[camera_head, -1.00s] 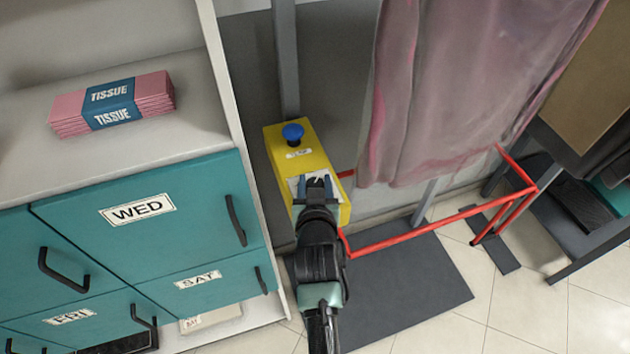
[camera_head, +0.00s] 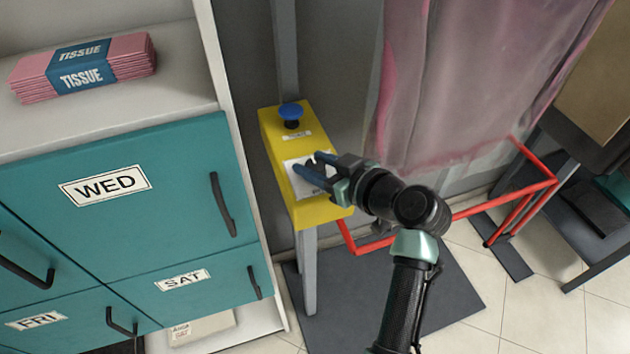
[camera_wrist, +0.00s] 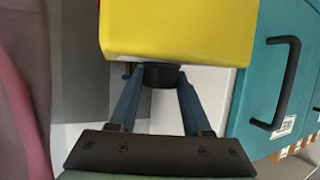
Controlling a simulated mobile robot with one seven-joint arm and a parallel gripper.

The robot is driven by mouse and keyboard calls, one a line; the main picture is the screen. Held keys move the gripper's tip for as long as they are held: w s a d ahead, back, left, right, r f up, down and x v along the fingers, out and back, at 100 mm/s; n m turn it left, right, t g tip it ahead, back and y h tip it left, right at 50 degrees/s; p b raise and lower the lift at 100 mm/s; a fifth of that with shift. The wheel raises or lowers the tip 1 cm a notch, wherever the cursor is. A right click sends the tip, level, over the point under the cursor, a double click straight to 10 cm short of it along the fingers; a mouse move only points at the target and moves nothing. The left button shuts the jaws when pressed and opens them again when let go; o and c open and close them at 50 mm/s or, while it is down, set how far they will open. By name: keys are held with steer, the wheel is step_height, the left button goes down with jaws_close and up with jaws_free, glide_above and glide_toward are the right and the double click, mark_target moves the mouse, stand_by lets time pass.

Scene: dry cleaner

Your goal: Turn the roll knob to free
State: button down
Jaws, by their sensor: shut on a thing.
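The yellow control box (camera_head: 325,213) stands on a grey post in the middle of the head view. Its upper face has a white label plate with the roll knob, mostly hidden by the fingers in that view. In the wrist view the knob (camera_wrist: 161,75) is a short black cylinder at the box's edge. My gripper (camera_head: 310,168) reaches in from the right, its blue fingers on either side of the knob and shut on it. The knob's pointer and the plate's markings cannot be read.
A blue mushroom button (camera_head: 291,113) sits on the box behind the knob. Teal drawers (camera_head: 120,200) stand close on the left, below a shelf with tissue packs (camera_head: 84,68). A pink cloth (camera_head: 440,80) hangs at the right above a red rail (camera_head: 480,207).

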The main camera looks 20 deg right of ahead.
steer(key=n+g+y+b, duration=0.1)
steer(key=n+b, duration=0.1)
steer(key=n+g+y+b, duration=0.1)
steer(key=y+b, duration=0.1)
steer(key=b, duration=0.1)
steer(key=n+g+y+b, duration=0.2)
steer(key=b, duration=0.1)
steer(key=shift+d+f+n, duration=0.1)
steer(key=shift+f+n, duration=0.2)
steer(key=shift+f, duration=0.1)
steer(key=n+g+y+b, duration=0.2)
steer(key=n+g+b, duration=0.1)
steer(key=b, duration=0.1)
steer(key=shift+r+b, duration=0.15)
steer(key=shift+b, duration=0.25)
steer(key=shift+s+n+g+b, duration=0.1)
steer(key=shift+n+g+b, duration=0.35)
steer(key=shift+g, duration=0.15)
steer(key=shift+c, duration=1.8)
jaws_free()
steer(key=shift+r, duration=0.1)
steer(key=shift+r, duration=0.15)
